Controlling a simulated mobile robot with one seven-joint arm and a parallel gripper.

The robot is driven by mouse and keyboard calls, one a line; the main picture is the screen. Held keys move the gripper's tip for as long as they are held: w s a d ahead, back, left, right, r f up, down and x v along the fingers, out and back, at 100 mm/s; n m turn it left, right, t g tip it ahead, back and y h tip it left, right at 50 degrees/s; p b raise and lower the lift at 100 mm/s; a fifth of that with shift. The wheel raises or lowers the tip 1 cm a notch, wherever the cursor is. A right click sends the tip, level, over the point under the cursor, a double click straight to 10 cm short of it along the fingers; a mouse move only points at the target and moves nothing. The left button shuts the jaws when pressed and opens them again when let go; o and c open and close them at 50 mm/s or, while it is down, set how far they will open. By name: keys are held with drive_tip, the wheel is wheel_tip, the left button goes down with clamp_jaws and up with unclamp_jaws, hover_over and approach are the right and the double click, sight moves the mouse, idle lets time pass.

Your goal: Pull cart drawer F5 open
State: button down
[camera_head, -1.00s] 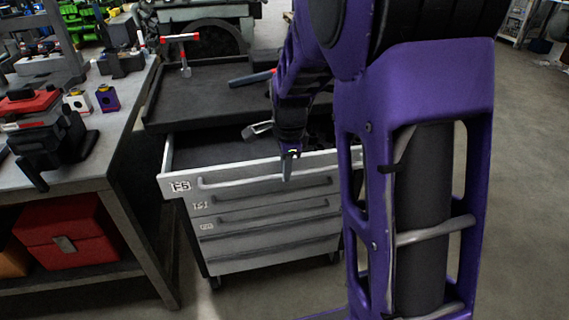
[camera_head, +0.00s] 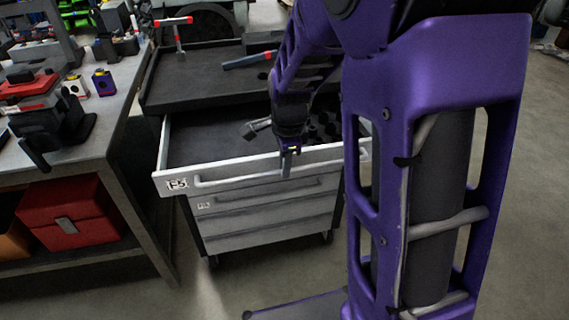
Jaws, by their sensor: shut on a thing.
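The cart's top drawer F5 (camera_head: 174,184) stands pulled out from the grey tool cart, its label at the left of the light front panel. Its dark interior shows, with a metal piece and several dark round items toward the right. My gripper (camera_head: 288,165) is at the drawer's front and is shut on its bar handle (camera_head: 233,179). The lower drawers (camera_head: 265,228) of the cart are shut.
A workbench (camera_head: 125,130) with a vise, small parts and a red box (camera_head: 68,212) on its lower shelf stands close on the left. The cart's top tray (camera_head: 190,85) holds a hammer-like tool (camera_head: 250,60). Bare floor lies in front of the cart.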

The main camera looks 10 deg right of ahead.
drive_tip(key=c, duration=0.8)
unclamp_jaws()
drive_tip(key=shift+c, duration=0.2)
drive_tip(key=s+r+p, duration=0.3)
drive_tip(key=r+p, duration=0.4)
drive_tip(key=r, duration=1)
drive_tip(key=shift+s+p, duration=0.2)
drive_tip(key=shift+p, duration=0.15)
